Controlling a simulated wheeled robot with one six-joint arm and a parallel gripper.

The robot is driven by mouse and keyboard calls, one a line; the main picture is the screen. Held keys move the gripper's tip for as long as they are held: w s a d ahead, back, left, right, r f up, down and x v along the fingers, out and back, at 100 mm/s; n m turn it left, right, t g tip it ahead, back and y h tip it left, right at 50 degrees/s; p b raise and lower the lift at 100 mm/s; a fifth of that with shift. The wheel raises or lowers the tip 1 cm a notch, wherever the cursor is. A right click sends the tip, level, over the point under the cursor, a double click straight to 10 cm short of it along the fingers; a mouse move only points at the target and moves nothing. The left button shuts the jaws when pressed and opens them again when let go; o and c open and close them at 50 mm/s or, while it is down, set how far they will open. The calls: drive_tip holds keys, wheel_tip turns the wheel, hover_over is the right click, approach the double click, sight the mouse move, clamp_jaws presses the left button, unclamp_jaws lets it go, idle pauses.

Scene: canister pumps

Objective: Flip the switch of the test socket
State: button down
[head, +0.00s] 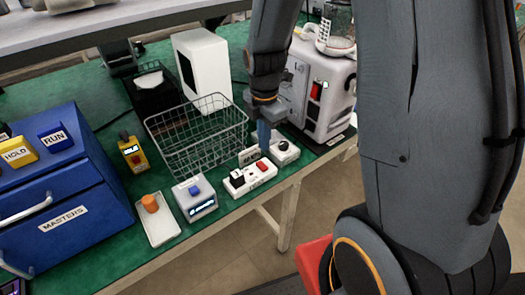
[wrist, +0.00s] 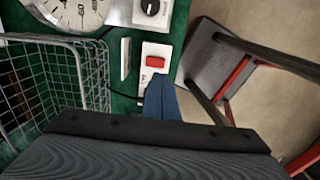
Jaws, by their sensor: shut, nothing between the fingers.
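The test socket (head: 238,186) is a white strip at the front edge of the green table, with a black plug in its left part and a red rocker switch (head: 262,166) at its right end. In the wrist view the red switch (wrist: 155,62) shows clearly on the white socket (wrist: 160,48). My gripper (head: 264,146) points down with its blue fingers shut and empty, just behind the switch in the head view. In the wrist view my fingertips (wrist: 162,82) are close below the switch in the picture and hide the socket's nearer part. Contact cannot be told.
A small label card (head: 249,156) stands behind the socket. A wire basket (head: 195,130) is to the left, and a white knob box (head: 285,152) to the right. A white machine (head: 318,88) stands behind. A blue-button box (head: 195,200) sits left of the socket. The floor lies beyond the table edge.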

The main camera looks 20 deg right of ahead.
wheel_tip(320, 180, up, 6)
hover_over(263, 167)
drive_tip(key=shift+s+d+f+b, duration=0.1)
drive_tip(key=shift+s+f+b, duration=0.15)
drive_tip(key=shift+b, duration=0.2)
drive_tip(key=shift+w+a+r, duration=0.15)
drive_tip(key=shift+w+a, duration=0.05)
drive_tip(key=shift+w, duration=0.25)
drive_tip(key=f+p, duration=0.3)
drive_tip(key=f, duration=1.1)
drive_tip(key=shift+s, duration=0.2)
